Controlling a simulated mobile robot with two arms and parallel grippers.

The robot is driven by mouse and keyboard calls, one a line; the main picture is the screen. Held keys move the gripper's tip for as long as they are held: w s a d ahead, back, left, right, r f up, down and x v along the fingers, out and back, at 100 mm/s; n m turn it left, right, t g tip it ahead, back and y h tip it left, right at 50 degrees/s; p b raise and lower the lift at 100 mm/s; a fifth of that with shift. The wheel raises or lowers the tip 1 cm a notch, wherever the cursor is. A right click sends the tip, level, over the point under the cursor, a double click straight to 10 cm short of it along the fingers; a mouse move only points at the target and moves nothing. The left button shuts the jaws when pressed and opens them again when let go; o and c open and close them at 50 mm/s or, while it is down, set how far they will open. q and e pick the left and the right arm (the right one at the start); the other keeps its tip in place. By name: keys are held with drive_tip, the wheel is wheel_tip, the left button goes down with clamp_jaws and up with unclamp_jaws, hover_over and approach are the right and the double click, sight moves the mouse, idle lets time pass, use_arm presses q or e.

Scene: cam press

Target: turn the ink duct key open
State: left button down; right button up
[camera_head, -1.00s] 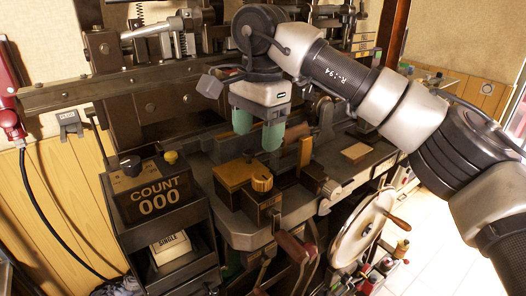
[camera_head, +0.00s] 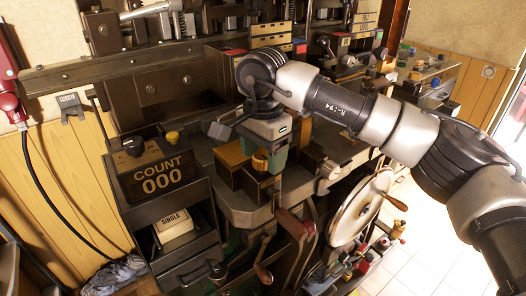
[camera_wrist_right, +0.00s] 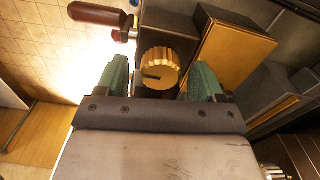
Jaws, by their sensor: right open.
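The ink duct key is a ribbed brass knob (camera_head: 260,163) on a dark block beside a yellow-brass box (camera_head: 232,153) on the press. In the right wrist view the knob (camera_wrist_right: 160,66) shows face-on, with a dark slot mark at its left side. My right gripper (camera_head: 264,156) points down over the knob. In the right wrist view its green fingers (camera_wrist_right: 161,78) are open, one on each side of the knob, with a visible gap on both sides. How deep the fingertips sit around it is hard to tell. My left gripper is not in view.
The count box (camera_head: 158,180) reading 000 stands left of the knob. A red-handled lever (camera_head: 290,224) and a large pale handwheel (camera_head: 360,212) are in front and to the right. The dark press body rises behind.

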drive_tip(key=shift+c, duration=1.5)
drive_tip(key=c, duration=0.6)
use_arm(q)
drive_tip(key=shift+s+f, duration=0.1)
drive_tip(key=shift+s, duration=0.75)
use_arm(e)
drive_tip(key=shift+c, duration=0.2)
